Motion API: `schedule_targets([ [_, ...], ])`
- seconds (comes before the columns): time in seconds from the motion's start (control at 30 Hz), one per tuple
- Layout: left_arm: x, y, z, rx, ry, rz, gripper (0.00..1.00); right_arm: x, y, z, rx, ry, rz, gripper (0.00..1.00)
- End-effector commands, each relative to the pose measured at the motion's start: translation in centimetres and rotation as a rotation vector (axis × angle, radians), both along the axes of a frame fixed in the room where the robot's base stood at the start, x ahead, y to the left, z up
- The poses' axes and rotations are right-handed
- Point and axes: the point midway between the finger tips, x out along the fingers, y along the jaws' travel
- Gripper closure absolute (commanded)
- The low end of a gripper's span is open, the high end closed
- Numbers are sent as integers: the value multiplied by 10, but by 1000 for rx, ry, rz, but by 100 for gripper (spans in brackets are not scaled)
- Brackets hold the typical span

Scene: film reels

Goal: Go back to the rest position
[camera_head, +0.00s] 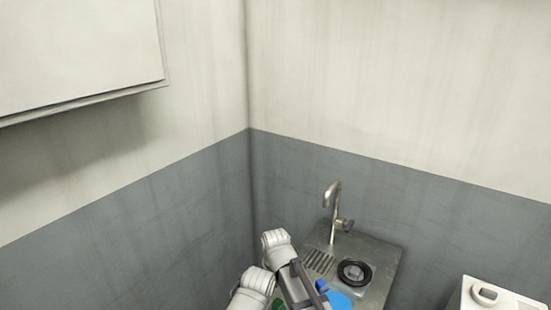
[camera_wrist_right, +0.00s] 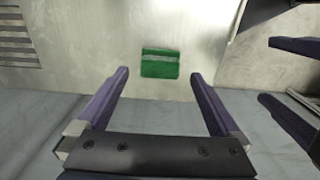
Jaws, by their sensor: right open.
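My right gripper (camera_wrist_right: 159,73) is open and empty in the right wrist view, its two purple fingers well apart. A green block (camera_wrist_right: 160,63) with a pale stripe shows beyond the gap between them, not gripped. At the right edge, two more purple fingers stand apart with nothing between them; they look like my left gripper (camera_wrist_right: 267,70), open. In the head view, white and grey arm parts of mine show at the bottom centre, beside the sink; I cannot tell which arm, and no fingertips are clear.
A metal sink unit (camera_head: 385,255) with a tap (camera_head: 333,205) stands in the corner area, with a black ring (camera_head: 354,272) on it. A blue object (camera_head: 338,299) lies close to my arm. A white appliance (camera_head: 515,300) is at right. A wall cabinet (camera_head: 75,50) hangs upper left.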

Motion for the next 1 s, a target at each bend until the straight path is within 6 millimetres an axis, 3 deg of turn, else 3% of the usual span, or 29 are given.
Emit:
schedule_targets([
  [0.03,0,0,14,0,0,0,18,0,0,14,0,0,0,0],
  [0.2,0,0,36,0,0,0,18,0,0,36,0,0,0,0],
  [0.67,0,0,81,0,0,0,18,0,0,81,0,0,0,0],
  [0.7,0,0,68,0,0,0,18,0,0,67,0,0,0,0],
  [1.0,0,0,33,0,0,0,18,0,0,33,0,0,0,0],
])
